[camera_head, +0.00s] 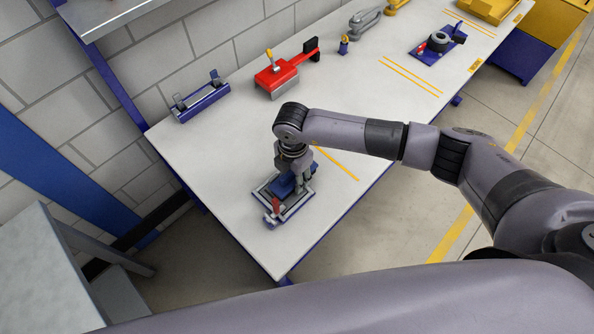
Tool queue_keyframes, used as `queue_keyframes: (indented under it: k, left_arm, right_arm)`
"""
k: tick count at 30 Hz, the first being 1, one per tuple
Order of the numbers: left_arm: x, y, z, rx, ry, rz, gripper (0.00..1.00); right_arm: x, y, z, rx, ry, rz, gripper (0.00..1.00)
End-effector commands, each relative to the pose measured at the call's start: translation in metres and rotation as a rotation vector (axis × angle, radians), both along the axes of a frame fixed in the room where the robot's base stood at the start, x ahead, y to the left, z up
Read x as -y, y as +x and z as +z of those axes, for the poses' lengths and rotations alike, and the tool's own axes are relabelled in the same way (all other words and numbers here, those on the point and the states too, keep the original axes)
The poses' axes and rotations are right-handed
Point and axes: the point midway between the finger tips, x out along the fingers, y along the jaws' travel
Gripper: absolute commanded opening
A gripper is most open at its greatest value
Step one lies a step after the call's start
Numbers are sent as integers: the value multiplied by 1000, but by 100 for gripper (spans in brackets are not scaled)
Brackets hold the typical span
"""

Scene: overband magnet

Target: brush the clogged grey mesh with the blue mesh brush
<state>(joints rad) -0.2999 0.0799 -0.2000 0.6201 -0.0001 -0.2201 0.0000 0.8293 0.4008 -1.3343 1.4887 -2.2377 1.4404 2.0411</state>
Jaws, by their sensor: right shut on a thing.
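My right gripper (296,176) points down near the left end of the white bench and is shut on the blue mesh brush (283,186). The brush is low over the framed grey mesh (296,207), seemingly on it; I cannot tell for certain whether the bristles touch. The brush and my gripper hide much of the mesh, and any clogging is too small to see. My left gripper is out of view.
A red clamp-like part (275,206) stands at the mesh's front corner. Behind are a blue rack (201,101) and a red device (277,80). A blue plate with a black round part (437,45) lies farther right. The white bench (225,150) is clear between them.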

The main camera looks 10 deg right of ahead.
Motion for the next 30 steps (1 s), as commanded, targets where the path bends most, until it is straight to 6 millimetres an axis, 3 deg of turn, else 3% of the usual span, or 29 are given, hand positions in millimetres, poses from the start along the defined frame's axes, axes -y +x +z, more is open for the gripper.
queue_keyframes:
  k: [10, 23, 30]
  left_arm:
    - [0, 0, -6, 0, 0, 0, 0]
    - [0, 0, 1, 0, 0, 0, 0]
    - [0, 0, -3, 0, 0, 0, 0]
  right_arm:
    - [18, 12, -2, 0, -1, -2, 18]
    - [0, 0, 0, -1, -1, 0, 18]
    - [10, 7, -2, 1, -2, -4, 18]
